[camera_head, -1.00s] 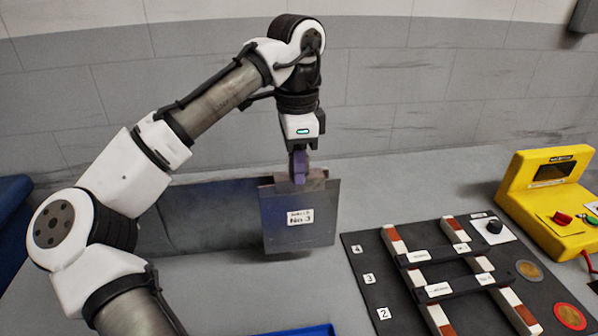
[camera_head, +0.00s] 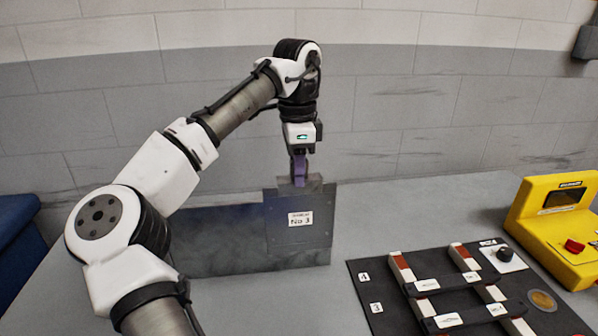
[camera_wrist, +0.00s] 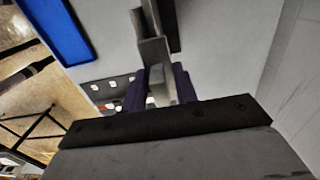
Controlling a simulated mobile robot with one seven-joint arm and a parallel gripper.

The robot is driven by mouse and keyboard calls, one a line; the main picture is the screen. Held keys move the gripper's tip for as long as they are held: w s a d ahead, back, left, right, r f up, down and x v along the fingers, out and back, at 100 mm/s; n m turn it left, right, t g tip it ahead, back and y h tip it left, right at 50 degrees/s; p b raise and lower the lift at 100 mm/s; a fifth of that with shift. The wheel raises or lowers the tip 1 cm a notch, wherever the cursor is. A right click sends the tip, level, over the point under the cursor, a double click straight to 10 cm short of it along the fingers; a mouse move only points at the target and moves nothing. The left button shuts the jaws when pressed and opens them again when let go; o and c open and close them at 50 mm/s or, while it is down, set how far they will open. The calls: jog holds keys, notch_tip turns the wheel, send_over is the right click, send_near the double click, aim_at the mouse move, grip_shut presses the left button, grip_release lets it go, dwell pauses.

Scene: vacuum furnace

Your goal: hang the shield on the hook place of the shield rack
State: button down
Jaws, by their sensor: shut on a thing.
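The shield (camera_head: 290,240) is a thin, dark grey square plate with a white label reading No 3. It hangs upright below my gripper (camera_head: 299,168), whose purple fingers are shut on its top tab. In the wrist view the fingers of my gripper (camera_wrist: 160,88) close on a narrow grey upright piece (camera_wrist: 153,50). A long, low dark grey panel (camera_head: 215,245) stands behind and left of the shield, partly hidden by it. This may be the shield rack; I cannot make out a hook place, nor whether shield and panel touch.
A black board (camera_head: 377,318) with striped rails, crossbars and numbered labels lies at the right. A yellow control box (camera_head: 555,228) stands beyond it. A blue thing (camera_head: 18,225) is at the left edge. The grey table (camera_head: 400,215) is clear behind the board.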

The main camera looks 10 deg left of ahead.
jog(key=shift+f, duration=1.65)
jog(key=c, duration=1)
grip_release()
